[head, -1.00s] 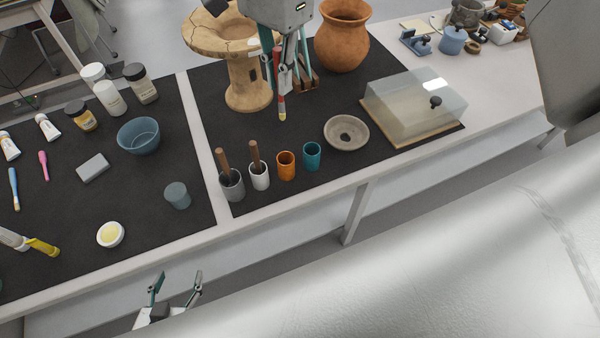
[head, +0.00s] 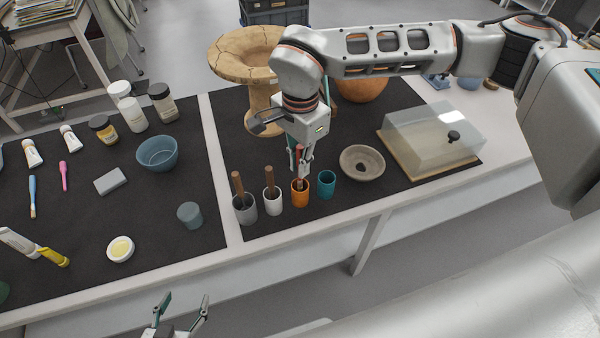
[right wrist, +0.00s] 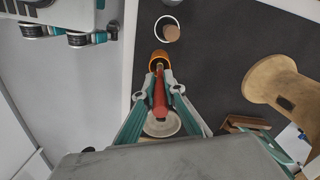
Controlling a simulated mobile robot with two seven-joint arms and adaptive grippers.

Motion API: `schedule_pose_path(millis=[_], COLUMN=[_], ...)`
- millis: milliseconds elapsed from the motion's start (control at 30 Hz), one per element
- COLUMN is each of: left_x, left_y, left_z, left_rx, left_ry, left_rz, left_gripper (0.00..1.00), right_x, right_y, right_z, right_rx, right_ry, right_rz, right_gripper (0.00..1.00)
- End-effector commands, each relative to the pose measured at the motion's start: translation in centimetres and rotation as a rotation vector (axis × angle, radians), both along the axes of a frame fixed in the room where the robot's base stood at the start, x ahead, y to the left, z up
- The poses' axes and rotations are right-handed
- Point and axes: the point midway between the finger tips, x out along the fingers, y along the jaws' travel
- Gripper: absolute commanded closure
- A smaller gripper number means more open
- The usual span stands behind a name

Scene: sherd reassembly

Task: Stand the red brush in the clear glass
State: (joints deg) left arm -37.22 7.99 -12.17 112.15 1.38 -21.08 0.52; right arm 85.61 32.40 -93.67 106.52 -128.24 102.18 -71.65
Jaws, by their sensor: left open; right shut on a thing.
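My right gripper (head: 304,170) is shut on the red brush (right wrist: 159,97), which points down. The brush's lower end is at the mouth of the orange cup (head: 300,197); I cannot tell how far inside it is. In the right wrist view, the orange cup (right wrist: 160,61) lies just beyond the brush. No plainly clear glass shows. A small blue-grey cup (head: 190,216), perhaps see-through, stands empty on the left mat, well left of the brush. My left gripper (head: 183,309) is open and empty in front of the table's edge.
A grey cup (head: 245,212) and white cup (head: 272,203) hold brown-handled tools. A teal cup (head: 326,187) and shallow bowl (head: 362,162) stand right of the orange cup. A blue bowl (head: 158,154) stands left. A pedestal (head: 262,112) stands behind my gripper.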

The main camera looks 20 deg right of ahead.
Motion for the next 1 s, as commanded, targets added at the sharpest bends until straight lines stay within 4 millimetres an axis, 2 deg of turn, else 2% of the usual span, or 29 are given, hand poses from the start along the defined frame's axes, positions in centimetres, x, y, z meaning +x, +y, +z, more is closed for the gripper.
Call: schedule_pose_path(millis=[267,667,700,733,1000], left_x=[0.1,0.2,0.2,0.2,0.2], left_y=[0.0,0.0,0.0,0.0,0.0], left_z=[0.1,0.1,0.2,0.2,0.2], left_rx=[0.000,-0.001,-0.002,-0.002,-0.002], left_ry=[-0.003,-0.006,-0.007,-0.007,-0.007], left_rz=[0.000,0.000,0.000,0.000,0.000], left_gripper=[0.41,0.41,0.41,0.41,0.41], right_x=[-0.1,-0.1,-0.1,-0.1,-0.1], right_y=[0.0,0.0,0.0,0.0,0.0], right_z=[-3.7,-4.2,-4.1,-4.1,-4.1], right_rx=[0.000,-0.001,-0.001,-0.001,-0.001], right_ry=[0.003,0.002,0.002,0.002,0.002], right_rz=[0.001,0.001,0.001,0.001,0.001], right_gripper=[1.00,1.00,0.80,0.73,0.73])
